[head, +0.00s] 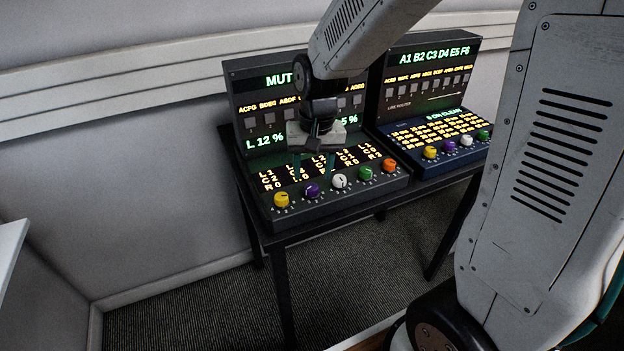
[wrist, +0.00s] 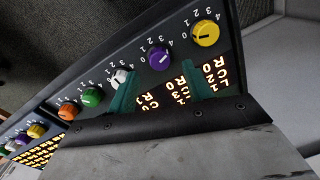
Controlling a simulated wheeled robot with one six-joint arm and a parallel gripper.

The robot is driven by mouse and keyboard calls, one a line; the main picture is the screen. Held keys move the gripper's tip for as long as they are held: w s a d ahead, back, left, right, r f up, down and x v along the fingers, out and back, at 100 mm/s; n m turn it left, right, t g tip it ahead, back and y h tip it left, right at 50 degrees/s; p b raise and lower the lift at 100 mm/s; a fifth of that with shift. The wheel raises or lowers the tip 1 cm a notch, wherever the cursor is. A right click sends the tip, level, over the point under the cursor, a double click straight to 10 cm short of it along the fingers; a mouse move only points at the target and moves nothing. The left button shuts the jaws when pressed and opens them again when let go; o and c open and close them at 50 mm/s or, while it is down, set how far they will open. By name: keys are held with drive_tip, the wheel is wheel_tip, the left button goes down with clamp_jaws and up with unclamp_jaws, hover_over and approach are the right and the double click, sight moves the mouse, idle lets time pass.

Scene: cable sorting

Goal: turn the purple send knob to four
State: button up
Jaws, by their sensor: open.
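A purple knob (head: 312,190) sits second from the left in the front row of the left console (head: 262,196). It also shows in the wrist view (wrist: 159,58), with a pale pointer line and a small printed scale around it. I cannot read its setting for sure. My gripper (head: 313,172) hangs over the left console, just behind and above this knob. In the wrist view its two teal fingers (wrist: 158,72) are apart, with the purple knob beyond and between their tips. Nothing is between the fingers. Another purple knob (head: 450,147) is on the right console (head: 411,166).
On the left console, a yellow knob (head: 282,200) is left of the purple one; white (head: 340,181), green (head: 365,174) and orange (head: 389,165) knobs are to its right. Both consoles stand on a dark table (head: 284,238) against a wall. The floor before it is clear.

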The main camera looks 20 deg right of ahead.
sight(314, 187)
drive_tip(key=shift+d+r, duration=0.1)
drive_tip(key=shift+r, duration=1.75)
drive_tip(key=shift+s, duration=0.1)
drive_tip(key=s+d+r+n, duration=0.1)
drive_tip(key=s+r, duration=0.2)
drive_tip(key=s, duration=0.4)
drive_tip(key=s+r+n, duration=0.1)
drive_tip(key=s+r, duration=0.2)
drive_tip(key=s, duration=0.4)
drive_tip(key=s+d+r+n+t, duration=0.1)
drive_tip(key=s+r, duration=0.2)
drive_tip(key=s, duration=0.4)
drive_tip(key=shift+s+d+h, duration=0.3)
drive_tip(key=shift+s+d, duration=0.05)
drive_tip(key=shift+s, duration=0.05)
